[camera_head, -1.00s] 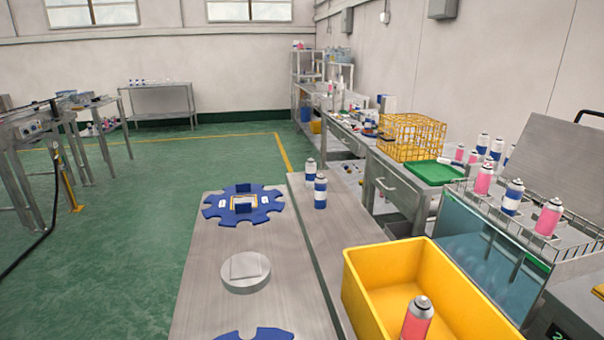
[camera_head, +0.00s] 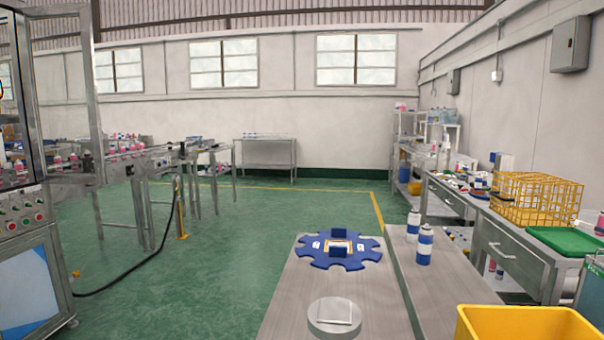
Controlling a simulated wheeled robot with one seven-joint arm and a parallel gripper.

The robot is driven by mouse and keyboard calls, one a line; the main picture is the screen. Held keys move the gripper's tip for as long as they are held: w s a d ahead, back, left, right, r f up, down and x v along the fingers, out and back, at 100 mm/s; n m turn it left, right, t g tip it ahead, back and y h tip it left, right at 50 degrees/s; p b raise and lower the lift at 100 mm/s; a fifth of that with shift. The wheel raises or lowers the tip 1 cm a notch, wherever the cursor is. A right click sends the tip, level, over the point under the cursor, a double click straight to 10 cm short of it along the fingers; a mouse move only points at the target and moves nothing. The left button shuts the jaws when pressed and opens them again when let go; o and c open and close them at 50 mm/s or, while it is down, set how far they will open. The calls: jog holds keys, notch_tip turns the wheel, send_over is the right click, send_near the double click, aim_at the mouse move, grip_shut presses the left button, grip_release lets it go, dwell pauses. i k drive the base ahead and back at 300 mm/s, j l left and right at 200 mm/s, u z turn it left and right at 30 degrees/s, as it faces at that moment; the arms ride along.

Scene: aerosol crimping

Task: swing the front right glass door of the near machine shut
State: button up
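The near machine (camera_head: 30,215) stands at the left edge, cut off by the picture, with a control panel of buttons on its front. A clear glass door with a metal frame (camera_head: 95,90) stands out to the right of the machine's upright post, and it looks open. Cans and a conveyor show through its pane.
Green floor is free between the machine and the steel bench (camera_head: 290,315). A black hose (camera_head: 135,275) lies on the floor right of the machine. A yellow bin (camera_head: 530,325) and a blue star-shaped wheel (camera_head: 365,252) are at the right.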

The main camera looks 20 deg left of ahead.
aim_at(83, 9)
jog(key=u, duration=2.9)
jog(key=i+j+u, duration=0.2)
jog(key=i, duration=0.35)
jog(key=i+j+u, duration=0.1)
jog(key=i+u, duration=0.15)
jog(key=i, duration=0.35)
jog(key=i+l+z, duration=0.1)
jog(key=i+z, duration=0.8)
jog(key=i+j+z, duration=0.45)
jog(key=i+l+z, duration=0.25)
jog(key=i+z, duration=0.25)
jog(key=i+l+z, duration=0.15)
jog(key=i+z, duration=0.2)
jog(key=z, duration=0.15)
jog(key=i+j+z, duration=0.1)
jog(key=i+z, duration=0.4)
jog(key=i+l+z, duration=0.1)
jog(key=i, duration=1.1)
jog(key=i+z, duration=0.1)
jog(key=i, duration=1.1)
jog(key=i+j+z, duration=0.15)
jog(key=i, duration=1)
jog(key=i+u, duration=0.15)
jog(key=i, duration=0.8)
jog(key=i+l+u, duration=0.15)
jog(key=i, duration=0.75)
